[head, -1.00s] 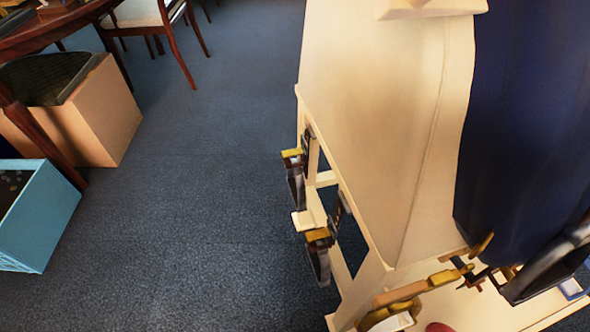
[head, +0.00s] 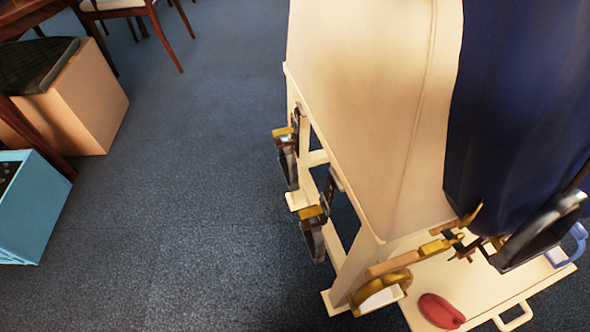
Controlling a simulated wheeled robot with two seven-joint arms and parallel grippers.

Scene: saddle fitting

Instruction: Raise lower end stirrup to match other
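A cream stand with a tall sloping body (head: 375,130) fills the right of the head view. A dark blue cloth-like cover (head: 520,100) hangs over its right part. A gold ring with a pale inner piece (head: 381,291), stirrup-like, lies low at the stand's front, at the end of a tan strap (head: 395,262). A black hoop-shaped piece (head: 540,233), perhaps another stirrup, sits higher to the right, below the cover. Small gold and dark fittings (head: 463,232) lie between them. I cannot tell how these parts join. Neither of my grippers shows.
Two dark pieces with yellow tops (head: 287,158) hang on the stand's left side. A red oval object (head: 440,310) lies on the cream lower shelf (head: 480,285). A blue crate (head: 35,215), a tan box (head: 75,105) and a chair stand left. Blue carpet (head: 200,170) is open between.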

